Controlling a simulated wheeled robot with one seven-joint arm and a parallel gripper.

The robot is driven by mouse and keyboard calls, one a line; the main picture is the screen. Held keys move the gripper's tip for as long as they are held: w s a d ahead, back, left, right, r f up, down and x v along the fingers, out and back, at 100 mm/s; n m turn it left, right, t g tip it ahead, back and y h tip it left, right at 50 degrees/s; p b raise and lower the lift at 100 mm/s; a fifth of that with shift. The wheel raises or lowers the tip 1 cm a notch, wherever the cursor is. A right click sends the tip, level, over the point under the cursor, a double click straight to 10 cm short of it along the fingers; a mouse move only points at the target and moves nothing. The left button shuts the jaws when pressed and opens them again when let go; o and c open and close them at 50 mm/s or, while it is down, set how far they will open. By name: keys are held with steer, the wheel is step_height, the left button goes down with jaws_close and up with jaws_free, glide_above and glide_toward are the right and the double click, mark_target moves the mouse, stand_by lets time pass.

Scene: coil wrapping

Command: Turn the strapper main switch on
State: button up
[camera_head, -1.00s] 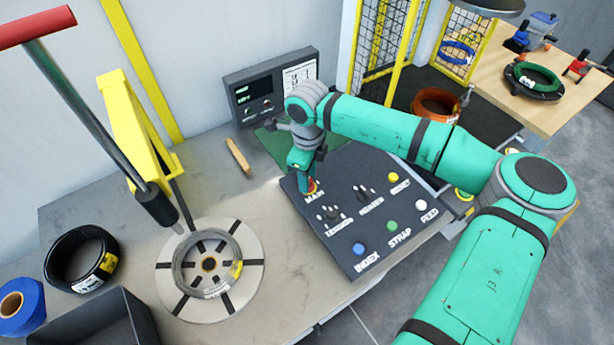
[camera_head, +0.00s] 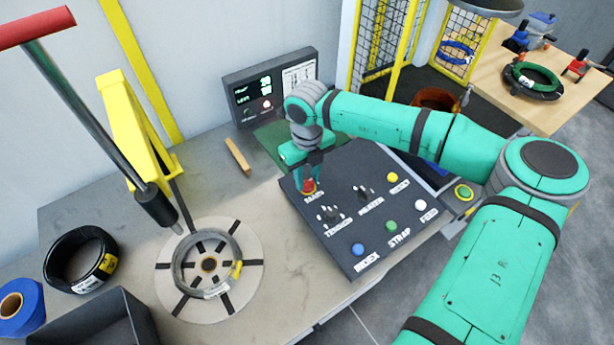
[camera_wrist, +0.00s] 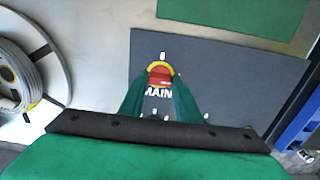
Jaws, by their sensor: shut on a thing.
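The strapper main switch (camera_head: 309,186) is a red knob at the upper left of the dark control panel (camera_head: 335,235). In the wrist view the red main switch (camera_wrist: 160,76) has a yellow surround, with the word MAIN just below it. My gripper (camera_head: 309,178) points down at the switch, and its two green fingers (camera_wrist: 160,88) close on the knob from both sides. The fingers hide part of the knob's sides.
The panel also carries black selector knobs and yellow, white, green and blue buttons (camera_head: 358,249). A turntable (camera_head: 245,280) with a wire coil stands at the left. A wooden stick (camera_head: 238,156) lies behind it. A yellow lever post (camera_head: 130,125) rises at the far left.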

mark_target(308, 181)
steer(key=shift+d, duration=0.15)
steer(key=o, duration=1)
steer(key=shift+o, duration=0.2)
steer(key=shift+r, duration=0.1)
step_height(308, 181, up, 11)
steer(key=shift+f, duration=0.2)
